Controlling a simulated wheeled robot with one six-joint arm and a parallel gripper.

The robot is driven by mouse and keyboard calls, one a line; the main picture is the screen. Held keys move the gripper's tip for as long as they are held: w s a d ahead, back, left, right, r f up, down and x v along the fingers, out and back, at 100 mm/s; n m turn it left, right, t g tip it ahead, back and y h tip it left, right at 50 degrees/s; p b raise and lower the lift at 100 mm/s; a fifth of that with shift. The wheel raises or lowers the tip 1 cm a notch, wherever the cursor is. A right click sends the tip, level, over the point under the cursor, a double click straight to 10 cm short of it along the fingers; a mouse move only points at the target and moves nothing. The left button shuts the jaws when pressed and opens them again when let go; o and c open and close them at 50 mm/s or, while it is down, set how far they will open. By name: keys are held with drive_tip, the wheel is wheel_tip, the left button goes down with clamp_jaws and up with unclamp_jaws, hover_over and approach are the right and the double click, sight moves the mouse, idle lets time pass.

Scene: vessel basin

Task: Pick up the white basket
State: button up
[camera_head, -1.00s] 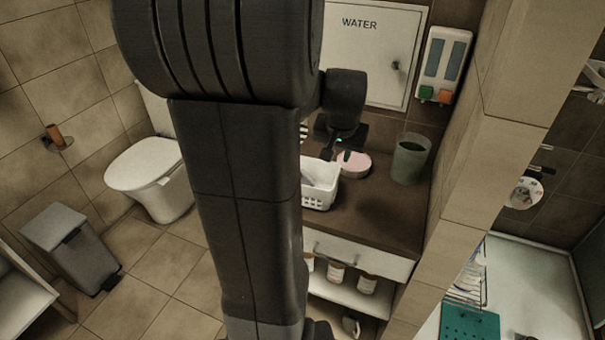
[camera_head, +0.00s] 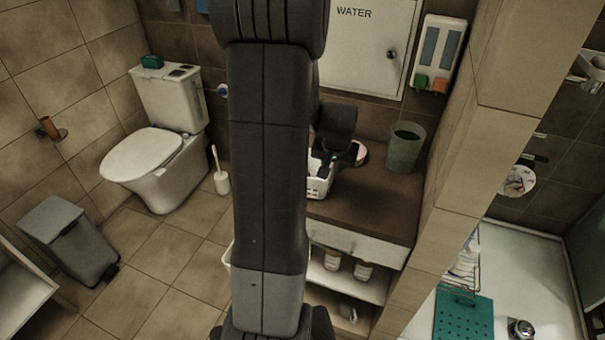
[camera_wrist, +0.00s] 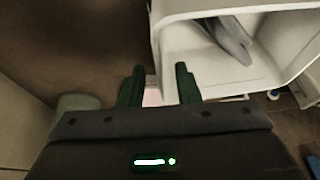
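The white basket (camera_head: 319,187) stands on the brown counter, partly hidden behind my arm in the head view. In the wrist view the basket (camera_wrist: 188,52) fills the upper right, with a grey item (camera_wrist: 232,42) inside it. My gripper (camera_wrist: 159,72) is open, with its two dark green fingers apart. One basket wall lines up with the gap between the fingers. The right finger overlaps the basket's inside in the picture, and the left finger is outside it. I cannot tell whether either finger touches the wall.
A grey-green cup (camera_head: 404,147) stands on the counter (camera_head: 375,205) to the right. A tiled wall (camera_head: 460,170) bounds the counter's right side.

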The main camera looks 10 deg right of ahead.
drive_tip(key=shift+w+f, duration=0.1)
drive_tip(key=shift+f, duration=0.15)
drive_tip(key=shift+f+b, duration=0.25)
drive_tip(key=shift+b, duration=0.1)
idle(0.4)
clamp_jaws()
